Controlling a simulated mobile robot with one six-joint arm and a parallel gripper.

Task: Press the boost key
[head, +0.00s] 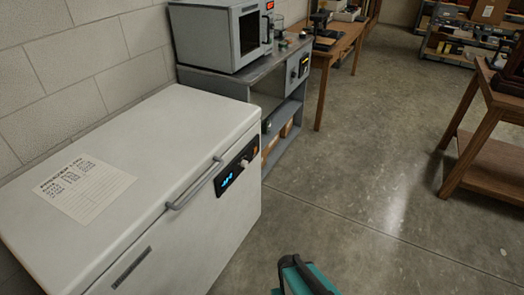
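A white chest freezer (135,130) with a closed lid fills the left of the head view. Its dark control panel (236,174) on the front has a lit blue display (228,179), a pale round knob (245,163) and a small orange spot (254,150) at the right end. The panel's lettering is too small to read, so I cannot tell which part is the boost key. I cannot make out my gripper in this view.
A handwritten sheet (84,186) lies on the freezer lid, near a grey handle (195,184). A grey bench (282,92) behind carries a microwave-like appliance (215,36). A teal and black object (312,279) is cut off below. Open floor (365,185) lies right; wooden table (490,150) beyond.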

